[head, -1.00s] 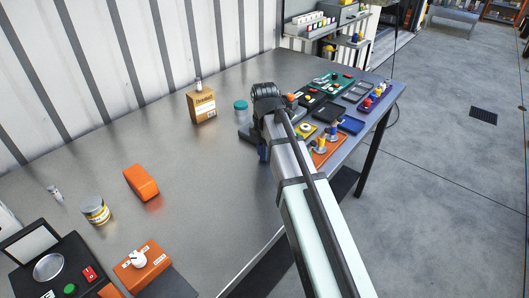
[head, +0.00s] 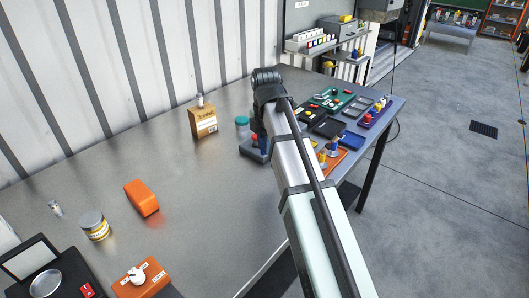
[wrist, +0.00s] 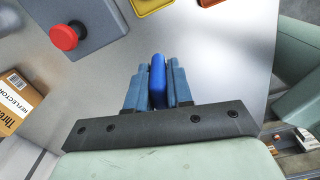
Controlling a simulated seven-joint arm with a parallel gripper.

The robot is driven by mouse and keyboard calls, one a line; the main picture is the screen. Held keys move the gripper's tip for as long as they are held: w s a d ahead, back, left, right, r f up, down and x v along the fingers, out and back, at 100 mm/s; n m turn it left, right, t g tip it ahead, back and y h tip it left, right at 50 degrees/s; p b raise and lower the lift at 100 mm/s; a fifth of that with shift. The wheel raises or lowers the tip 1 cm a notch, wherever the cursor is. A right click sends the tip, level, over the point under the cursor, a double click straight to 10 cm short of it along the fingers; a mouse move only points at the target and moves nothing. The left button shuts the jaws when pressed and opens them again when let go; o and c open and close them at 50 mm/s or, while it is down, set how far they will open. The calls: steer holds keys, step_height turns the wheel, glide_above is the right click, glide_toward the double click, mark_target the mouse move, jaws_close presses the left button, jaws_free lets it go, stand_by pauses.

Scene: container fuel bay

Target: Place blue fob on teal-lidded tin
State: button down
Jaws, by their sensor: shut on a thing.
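The blue fob (wrist: 157,82) is upright between the two fingers of my gripper (wrist: 157,68) in the wrist view. The gripper is shut on it, above the metal bench. In the head view my own arm hides most of the gripper and fob. The teal-lidded tin (head: 241,125) stands upright on the bench, just left of my arm, its teal lid (head: 241,120) bare. The tin is not visible in the wrist view.
A grey box with a red button (wrist: 66,37) is close to my gripper. A cardboard box (head: 203,121) stands left of the tin. Coloured trays (head: 329,127) with small parts fill the bench's right end. An orange block (head: 141,198) lies front left. The bench middle is clear.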

steer(key=shift+a+r, duration=0.15)
steer(key=shift+r, duration=0.05)
steer(key=n, duration=0.3)
glide_toward(242, 120)
steer(key=shift+a+f, duration=0.1)
steer(key=shift+f, duration=2.75)
steer(key=shift+f, duration=0.1)
steer(key=c, duration=1)
jaws_free()
